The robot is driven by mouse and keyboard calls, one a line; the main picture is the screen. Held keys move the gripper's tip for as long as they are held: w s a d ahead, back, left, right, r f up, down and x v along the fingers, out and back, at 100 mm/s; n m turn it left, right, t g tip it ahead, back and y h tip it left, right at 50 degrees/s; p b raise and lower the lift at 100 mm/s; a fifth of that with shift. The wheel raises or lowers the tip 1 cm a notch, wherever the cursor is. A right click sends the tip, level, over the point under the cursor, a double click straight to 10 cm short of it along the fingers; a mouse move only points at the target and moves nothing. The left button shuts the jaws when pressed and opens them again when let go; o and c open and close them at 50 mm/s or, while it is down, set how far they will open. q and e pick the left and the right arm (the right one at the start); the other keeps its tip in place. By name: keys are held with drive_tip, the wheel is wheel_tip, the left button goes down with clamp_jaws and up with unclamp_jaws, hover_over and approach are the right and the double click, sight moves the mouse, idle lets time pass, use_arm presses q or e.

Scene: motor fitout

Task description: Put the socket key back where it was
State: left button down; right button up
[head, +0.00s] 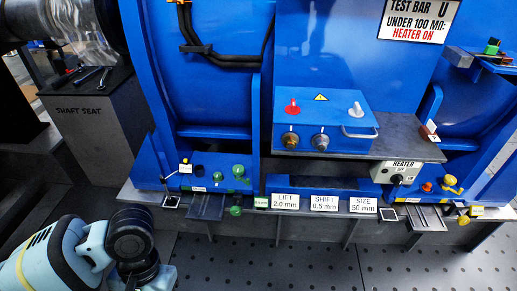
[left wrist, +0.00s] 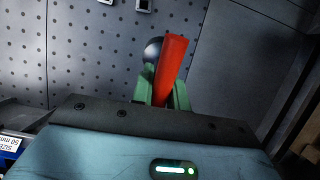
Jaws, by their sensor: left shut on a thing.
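My left gripper (left wrist: 162,92) shows in the left wrist view with its green fingers shut on a red, bar-like piece (left wrist: 172,65), which looks like the handle of the socket key. A dark grey rounded part (left wrist: 153,49) shows just left of the red handle. The rest of the key is hidden. In the head view my left arm comes in at the lower left, and its fingers and the key cannot be made out there. My right gripper is in neither view.
A grey block marked SHAFT SEAT (head: 85,125) stands at the left with dark tools (head: 92,77) on top. The blue motor housing (head: 205,75) rises behind a grey ledge (head: 300,207) with label cards. A blue box (head: 325,118) with knobs sits mid-right. The perforated floor (head: 270,262) is clear.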

use_arm(q)
drive_tip(key=w+r, duration=1.1)
drive_tip(key=r, duration=0.2)
drive_tip(key=shift+w+r, duration=0.2)
drive_tip(key=shift+r, duration=0.15)
